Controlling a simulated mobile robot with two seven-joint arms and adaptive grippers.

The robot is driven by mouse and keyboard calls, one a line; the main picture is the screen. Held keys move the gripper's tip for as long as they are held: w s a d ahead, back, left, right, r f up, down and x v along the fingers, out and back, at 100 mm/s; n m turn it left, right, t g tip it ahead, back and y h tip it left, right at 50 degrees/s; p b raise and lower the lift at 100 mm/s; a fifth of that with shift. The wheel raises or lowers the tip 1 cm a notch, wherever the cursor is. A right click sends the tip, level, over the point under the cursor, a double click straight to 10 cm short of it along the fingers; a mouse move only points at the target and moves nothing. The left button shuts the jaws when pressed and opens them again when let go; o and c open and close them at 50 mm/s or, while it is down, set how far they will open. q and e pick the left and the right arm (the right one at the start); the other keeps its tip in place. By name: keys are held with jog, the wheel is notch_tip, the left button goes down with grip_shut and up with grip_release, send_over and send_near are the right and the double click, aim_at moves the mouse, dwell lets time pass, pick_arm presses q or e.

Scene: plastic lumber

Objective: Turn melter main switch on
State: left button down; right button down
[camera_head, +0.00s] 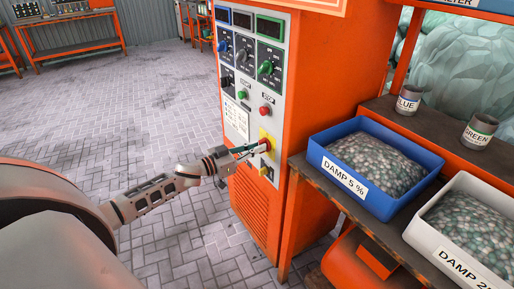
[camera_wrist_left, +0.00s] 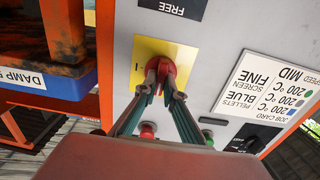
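The main switch (camera_head: 267,142) is a red rotary knob on a yellow plate, low on the control panel of the orange machine (camera_head: 325,75). In the left wrist view the red knob (camera_wrist_left: 183,56) stands out from its yellow plate (camera_wrist_left: 140,50). My left gripper (camera_head: 255,147) reaches it from the left. Its two fingers (camera_wrist_left: 163,80) converge on the knob, one on each side, and partly hide it. The knob's exact turn position is hard to tell. My right gripper is in neither view.
The panel also carries a green knob (camera_head: 265,68), a red button (camera_head: 265,111) and a white job card (camera_wrist_left: 266,82). To the right, a blue bin (camera_head: 322,152) and a white bin (camera_head: 455,190) of pellets stand on a bench. Paved floor (camera_head: 120,100) is open at left.

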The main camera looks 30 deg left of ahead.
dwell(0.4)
pick_arm(q)
jog(key=m, duration=0.6)
jog(key=m+b, duration=0.1)
jog(key=m, duration=1.1)
jog(key=shift+s+d+f+b, duration=0.15)
jog(key=shift+d+f+b, duration=0.15)
jog(key=shift+f+b, duration=0.05)
dwell(0.4)
